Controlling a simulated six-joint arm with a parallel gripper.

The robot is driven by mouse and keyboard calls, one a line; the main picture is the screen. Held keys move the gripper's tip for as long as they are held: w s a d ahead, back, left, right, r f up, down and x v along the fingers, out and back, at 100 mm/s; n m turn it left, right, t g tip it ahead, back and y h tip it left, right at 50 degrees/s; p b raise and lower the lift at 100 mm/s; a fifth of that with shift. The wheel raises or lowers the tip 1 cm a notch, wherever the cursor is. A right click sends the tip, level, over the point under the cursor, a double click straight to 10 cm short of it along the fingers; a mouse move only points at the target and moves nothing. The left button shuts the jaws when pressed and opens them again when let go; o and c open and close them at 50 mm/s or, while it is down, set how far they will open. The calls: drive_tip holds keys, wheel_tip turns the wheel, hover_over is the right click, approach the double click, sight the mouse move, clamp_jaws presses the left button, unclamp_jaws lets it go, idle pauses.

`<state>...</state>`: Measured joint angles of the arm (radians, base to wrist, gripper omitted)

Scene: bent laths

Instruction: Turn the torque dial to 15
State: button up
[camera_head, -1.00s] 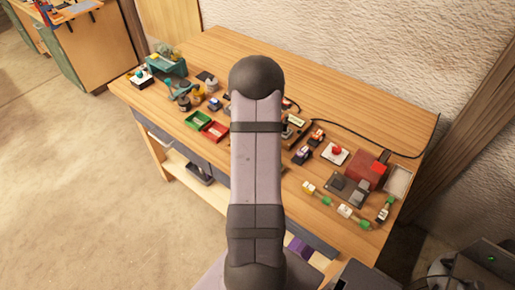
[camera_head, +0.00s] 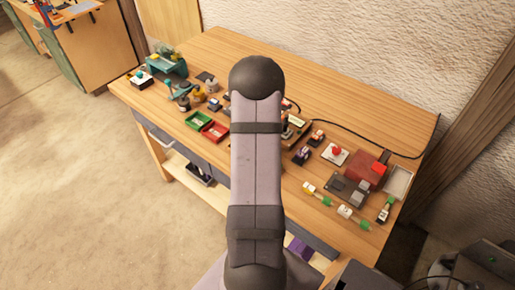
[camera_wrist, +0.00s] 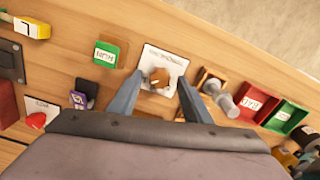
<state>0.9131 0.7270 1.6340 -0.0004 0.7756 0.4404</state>
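The torque dial (camera_wrist: 159,77) is an orange-brown knob on a white square plate (camera_wrist: 173,60) with printed lettering too small to read, in the wrist view. My gripper (camera_wrist: 160,78) is open, with one fingertip on each side of the knob as seen from the wrist. I cannot tell whether the fingers are above the knob or level with it. The pointer and scale numbers cannot be read. In the head view my arm hides the dial and my gripper.
A green block (camera_wrist: 106,54) lies left of the dial, and a wooden holder with a grey cylinder (camera_wrist: 228,101) stands close on the right. Beyond are red (camera_wrist: 253,101) and green (camera_wrist: 286,115) trays. A red button (camera_wrist: 37,120) sits lower left.

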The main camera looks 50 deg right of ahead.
idle(0.3)
drive_tip(key=shift+r+b, duration=1.1)
drive_tip(key=shift+r, duration=2.55)
drive_tip(key=w+a+r+n, duration=0.15)
drive_tip(key=a+n, duration=0.25)
drive_tip(key=a, duration=0.6)
drive_tip(key=w+a+n, duration=0.2)
drive_tip(key=a+n, duration=0.1)
drive_tip(key=a, duration=0.7)
drive_tip(key=s+a+f+n, duration=0.1)
drive_tip(key=s+a+n, duration=0.35)
drive_tip(key=a, duration=0.35)
drive_tip(key=s+a+f+n, duration=0.1)
drive_tip(key=s+a+n, duration=0.35)
drive_tip(key=a, duration=0.45)
wheel_tip(320, 180, down, 40)
drive_tip(key=b, duration=3.9)
drive_tip(key=shift+s+d+m, duration=0.2)
drive_tip(key=shift+s+m, duration=0.1)
drive_tip(key=shift+s, duration=0.1)
